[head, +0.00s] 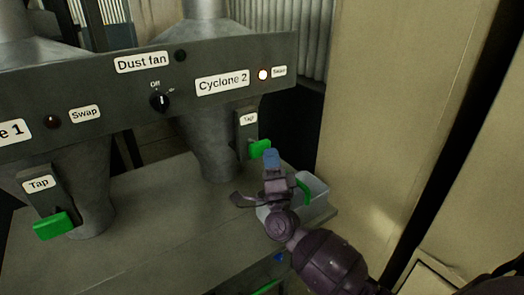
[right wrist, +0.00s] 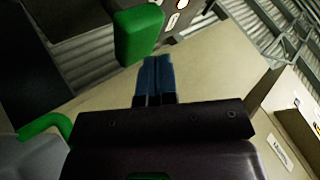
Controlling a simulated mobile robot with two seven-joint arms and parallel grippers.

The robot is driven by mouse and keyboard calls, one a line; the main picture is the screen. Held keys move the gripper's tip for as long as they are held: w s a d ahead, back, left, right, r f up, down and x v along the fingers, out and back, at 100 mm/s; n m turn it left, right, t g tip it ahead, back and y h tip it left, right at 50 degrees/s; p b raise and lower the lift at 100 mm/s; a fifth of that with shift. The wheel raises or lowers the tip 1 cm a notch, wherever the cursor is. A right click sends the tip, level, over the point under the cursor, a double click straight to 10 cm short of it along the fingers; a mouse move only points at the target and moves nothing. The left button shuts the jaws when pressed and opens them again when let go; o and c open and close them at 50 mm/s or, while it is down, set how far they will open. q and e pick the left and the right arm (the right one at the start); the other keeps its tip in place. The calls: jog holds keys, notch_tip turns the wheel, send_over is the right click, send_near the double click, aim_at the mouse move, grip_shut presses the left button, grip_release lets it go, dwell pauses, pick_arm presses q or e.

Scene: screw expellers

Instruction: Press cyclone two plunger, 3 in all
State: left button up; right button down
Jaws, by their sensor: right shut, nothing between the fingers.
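The Cyclone 2 plunger is a green block (head: 260,149) under the "Tap" label on the right-hand cyclone; it also shows large at the top of the right wrist view (right wrist: 137,33). My right gripper (head: 271,158) is shut and empty, its blue fingertips just below and right of the green block in the head view. In the right wrist view the closed fingertips (right wrist: 157,62) are just below the block; I cannot tell whether they touch it. The "Cyclone 2" label (head: 222,82) is on the dark panel, beside a lit white "Swap" lamp (head: 264,74). My left gripper is not in view.
Another green plunger (head: 53,225) is at the left cyclone, whose "Swap" lamp (head: 52,121) is unlit. A dial (head: 159,101) sits under the "Dust fan" label. A pale bin (head: 314,194) with a green handle stands behind my right wrist. A beige wall (head: 385,120) is at right.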

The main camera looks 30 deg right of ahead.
jog(key=shift+w+a+b, duration=0.1)
jog(key=shift+w+b, duration=0.2)
jog(key=shift+w, duration=0.85)
dwell(1.4)
jog(key=shift+s+y, duration=0.15)
jog(key=shift+y, duration=0.15)
jog(key=shift+s+p, duration=0.55)
jog(key=shift+s, duration=0.9)
jog(key=s, duration=0.1)
jog(key=s+p, duration=0.1)
jog(key=s, duration=0.3)
jog(key=shift+d, duration=0.3)
dwell(2.2)
